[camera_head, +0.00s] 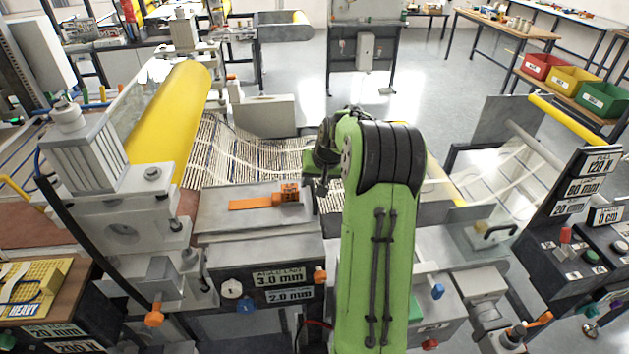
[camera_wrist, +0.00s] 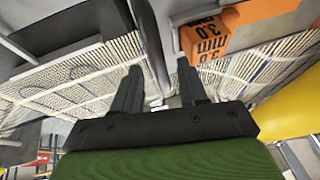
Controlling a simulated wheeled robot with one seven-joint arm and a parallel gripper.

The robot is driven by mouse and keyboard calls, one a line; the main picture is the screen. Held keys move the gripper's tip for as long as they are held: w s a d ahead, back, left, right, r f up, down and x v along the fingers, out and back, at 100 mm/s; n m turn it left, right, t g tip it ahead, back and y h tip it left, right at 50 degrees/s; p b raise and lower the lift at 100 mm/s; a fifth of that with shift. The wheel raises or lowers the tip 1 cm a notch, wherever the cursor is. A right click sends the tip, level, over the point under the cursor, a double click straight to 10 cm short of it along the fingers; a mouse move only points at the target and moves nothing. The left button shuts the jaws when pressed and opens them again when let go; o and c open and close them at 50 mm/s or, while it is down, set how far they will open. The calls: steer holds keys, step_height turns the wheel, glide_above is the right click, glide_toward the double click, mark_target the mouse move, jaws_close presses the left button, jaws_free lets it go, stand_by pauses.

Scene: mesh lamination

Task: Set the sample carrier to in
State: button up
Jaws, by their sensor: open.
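No part in view is readably marked as the sample carrier, so I cannot tell for sure which one it is. A flat orange strip with an orange block (camera_head: 288,193) lies on the grey machine bed (camera_head: 235,222), left of my arm. In the wrist view an orange block (camera_wrist: 240,27) lettered "3.0 mm" shows beyond and right of my fingers. My gripper (camera_wrist: 157,72) is open, with nothing between its two black fingers. It is apart from the orange block as far as I can see. In the head view my green arm hides the fingertips and the middle of the machine.
A yellow roller (camera_head: 172,115) stands left over the white mesh (camera_head: 225,155). A clear guard panel with a dark handle (camera_head: 497,231) is at the right. Label plates (camera_head: 277,277) and knobs line the front. Coloured bins (camera_head: 570,82) stand far right.

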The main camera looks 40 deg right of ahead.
steer(key=shift+c, duration=0.3)
jaws_close()
steer(key=shift+w+a, duration=0.1)
steer(key=w+a, duration=0.4)
steer(key=a, duration=0.2)
steer(key=w+a, duration=0.4)
steer(key=a, duration=0.2)
steer(key=w+a, duration=0.4)
steer(key=a, duration=0.2)
steer(key=shift+w+a+p, duration=0.2)
steer(key=shift+p, duration=0.1)
steer(key=shift+o, duration=0.3)
jaws_free()
steer(key=shift+w+a, duration=0.1)
steer(key=shift+a, duration=0.05)
